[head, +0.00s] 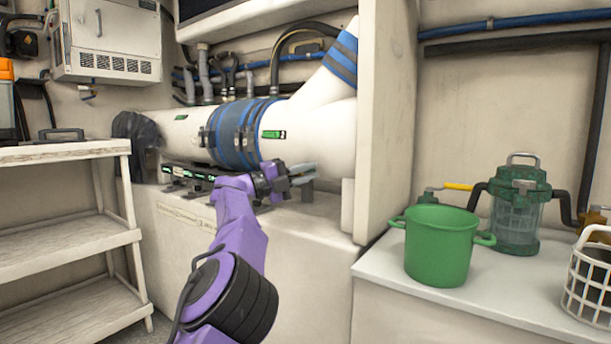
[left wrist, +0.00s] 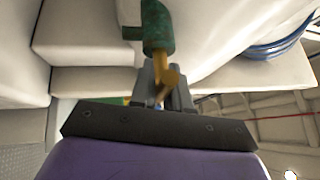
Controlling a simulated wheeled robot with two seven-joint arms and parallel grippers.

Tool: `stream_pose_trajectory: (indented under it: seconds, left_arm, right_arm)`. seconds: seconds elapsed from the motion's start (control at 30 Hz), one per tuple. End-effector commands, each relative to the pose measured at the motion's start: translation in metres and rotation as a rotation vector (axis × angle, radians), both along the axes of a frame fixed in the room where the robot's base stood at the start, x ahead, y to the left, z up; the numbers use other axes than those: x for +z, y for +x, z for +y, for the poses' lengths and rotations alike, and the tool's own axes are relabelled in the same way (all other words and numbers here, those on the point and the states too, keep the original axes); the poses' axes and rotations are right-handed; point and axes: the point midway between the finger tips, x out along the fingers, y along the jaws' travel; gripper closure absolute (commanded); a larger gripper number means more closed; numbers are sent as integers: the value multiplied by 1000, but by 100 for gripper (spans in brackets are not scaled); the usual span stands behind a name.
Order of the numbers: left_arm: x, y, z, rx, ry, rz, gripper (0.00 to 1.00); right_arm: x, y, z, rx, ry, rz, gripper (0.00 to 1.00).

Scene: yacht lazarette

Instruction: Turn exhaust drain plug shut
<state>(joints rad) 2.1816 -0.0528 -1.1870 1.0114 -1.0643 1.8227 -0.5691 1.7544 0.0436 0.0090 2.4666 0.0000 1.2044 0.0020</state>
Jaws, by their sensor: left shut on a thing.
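The exhaust drain plug shows in the left wrist view as a brass stem and handle (left wrist: 167,80) below a green fitting (left wrist: 157,28). The fitting hangs from the underside of the large white exhaust pipe (head: 310,128). My left gripper (head: 303,172) is under the pipe's right part in the head view. In the left wrist view its grey fingers (left wrist: 165,92) are shut on the brass handle. The fingers partly hide the handle, and I cannot make out the plug in the head view. My right gripper is in neither view.
A cream ledge (head: 270,222) lies below the pipe, and an upright panel (head: 386,120) stands right of it. A green pot (head: 440,246), a green strainer (head: 517,210) and a white basket (head: 588,280) stand on the right counter. Shelves (head: 65,240) stand left.

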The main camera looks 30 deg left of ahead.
Motion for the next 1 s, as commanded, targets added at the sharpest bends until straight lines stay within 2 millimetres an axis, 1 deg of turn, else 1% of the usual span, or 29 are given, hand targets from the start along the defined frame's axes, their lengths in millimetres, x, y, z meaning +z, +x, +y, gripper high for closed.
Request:
stream_pose_trajectory:
  seconds: [0.03,0.27,0.73,0.77,0.8,1.0]
  left_arm:
    - [-3,0,0,0,19,1,100]
    - [-4,0,0,0,72,-3,100]
    - [-3,0,0,1,81,-5,100]
    - [-3,0,0,1,81,-5,74]
    - [-3,0,0,1,81,-5,63]
    - [-2,0,0,1,81,-6,63]
  right_arm:
    - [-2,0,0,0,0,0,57]
    - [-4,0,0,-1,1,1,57]
    - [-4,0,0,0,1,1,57]
    - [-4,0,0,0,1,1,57]
    - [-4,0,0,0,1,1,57]
    - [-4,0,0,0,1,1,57]
